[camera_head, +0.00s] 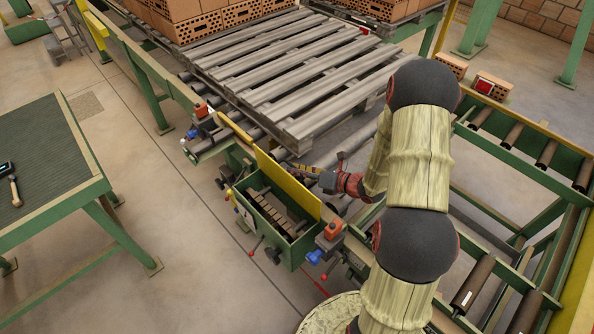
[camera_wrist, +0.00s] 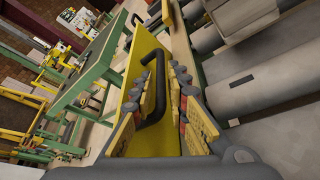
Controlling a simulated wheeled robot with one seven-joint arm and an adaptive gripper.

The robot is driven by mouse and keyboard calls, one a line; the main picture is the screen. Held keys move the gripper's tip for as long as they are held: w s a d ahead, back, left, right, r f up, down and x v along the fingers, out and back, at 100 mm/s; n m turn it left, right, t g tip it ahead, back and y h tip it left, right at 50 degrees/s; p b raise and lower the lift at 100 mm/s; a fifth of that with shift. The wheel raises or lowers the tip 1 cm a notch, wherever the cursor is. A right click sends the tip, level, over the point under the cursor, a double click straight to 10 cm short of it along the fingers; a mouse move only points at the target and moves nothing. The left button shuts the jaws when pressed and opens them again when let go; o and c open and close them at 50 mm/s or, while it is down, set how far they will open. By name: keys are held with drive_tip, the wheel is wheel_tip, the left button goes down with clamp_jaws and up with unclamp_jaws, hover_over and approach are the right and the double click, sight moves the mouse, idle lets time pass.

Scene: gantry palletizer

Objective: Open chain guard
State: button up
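The yellow chain guard (camera_head: 288,183) stands raised along the roller side of a green box (camera_head: 302,252). The box is open on top, and a row of brownish chain links (camera_head: 276,211) shows inside. In the wrist view the yellow guard (camera_wrist: 150,55) fills the middle, with a black bar handle (camera_wrist: 160,70) on its face. My gripper (camera_head: 312,172) is just behind the guard, on the roller side. In the wrist view its fingers (camera_wrist: 164,75) are apart, with the handle showing between them. I cannot tell whether either finger touches the handle or guard.
A wooden pallet (camera_head: 285,65) lies on rollers behind the guard. Small units with red tops flank the box at left (camera_head: 203,118) and right (camera_head: 331,235). A green table (camera_head: 50,150) stands at the left, with clear floor between it and the box.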

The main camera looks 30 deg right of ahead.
drive_tip(key=v, duration=1.2)
idle(0.5)
drive_tip(key=s+a+r+n+g+b, duration=0.1)
drive_tip(key=s+a+r+n+g, duration=0.4)
drive_tip(key=a+n, duration=0.45)
drive_tip(key=s+a+r+n+g, duration=0.4)
drive_tip(key=s+a+r+n, duration=0.1)
drive_tip(key=a+n, duration=0.45)
drive_tip(key=s+d+r+n+t+h+b, duration=0.1)
drive_tip(key=s+r+n+h, duration=0.6)
drive_tip(key=n, duration=1.1)
drive_tip(key=shift+s+d+r+t+h+b, duration=0.35)
drive_tip(key=shift+s+d+r+t, duration=0.65)
drive_tip(key=shift+r, duration=0.85)
